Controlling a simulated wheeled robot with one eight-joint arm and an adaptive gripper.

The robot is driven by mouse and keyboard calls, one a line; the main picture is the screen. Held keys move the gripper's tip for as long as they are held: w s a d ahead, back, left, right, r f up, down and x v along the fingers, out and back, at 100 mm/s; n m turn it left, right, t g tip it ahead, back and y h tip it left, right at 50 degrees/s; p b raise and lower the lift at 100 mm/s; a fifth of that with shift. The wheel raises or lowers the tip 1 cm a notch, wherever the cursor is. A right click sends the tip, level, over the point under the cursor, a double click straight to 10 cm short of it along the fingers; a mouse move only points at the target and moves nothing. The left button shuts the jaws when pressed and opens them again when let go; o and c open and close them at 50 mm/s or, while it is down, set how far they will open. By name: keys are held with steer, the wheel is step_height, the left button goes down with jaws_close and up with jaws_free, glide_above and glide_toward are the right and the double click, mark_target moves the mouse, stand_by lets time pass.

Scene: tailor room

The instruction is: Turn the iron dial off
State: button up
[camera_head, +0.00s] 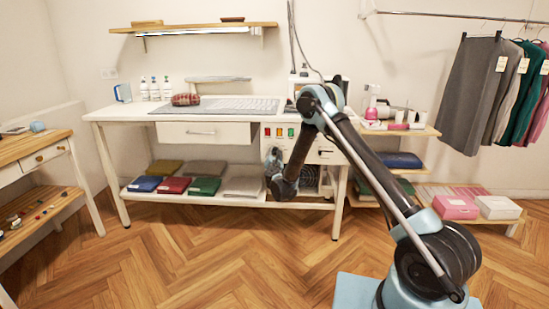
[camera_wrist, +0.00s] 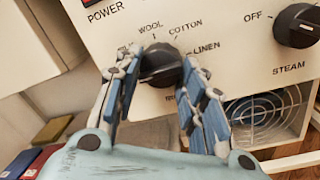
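The black iron dial (camera_wrist: 160,66) is on a cream panel (camera_wrist: 225,60), with WOOL, COTTON and LINEN printed around it. Other marks at its left and below are partly covered by my fingers. My gripper (camera_wrist: 162,68) has one finger on each side of the dial, with the fingertips at its edges. I cannot tell whether both fingers press on it. The dial's pointer setting is not clear. In the head view my gripper (camera_head: 274,160) is in front of the cream unit under the white table, and the dial is hidden there.
A second black dial (camera_wrist: 298,26) marked STEAM, with OFF at its upper left, is at the right. A red POWER button (camera_wrist: 100,4) is at the upper left. A fan grille (camera_wrist: 258,112) is below. Folded cloths (camera_head: 204,186) lie on the lower shelf (camera_head: 240,200) to the left.

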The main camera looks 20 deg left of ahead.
steer(key=o, duration=0.4)
steer(key=shift+o, duration=0.2)
steer(key=v, duration=1.2)
steer(key=shift+w, duration=0.1)
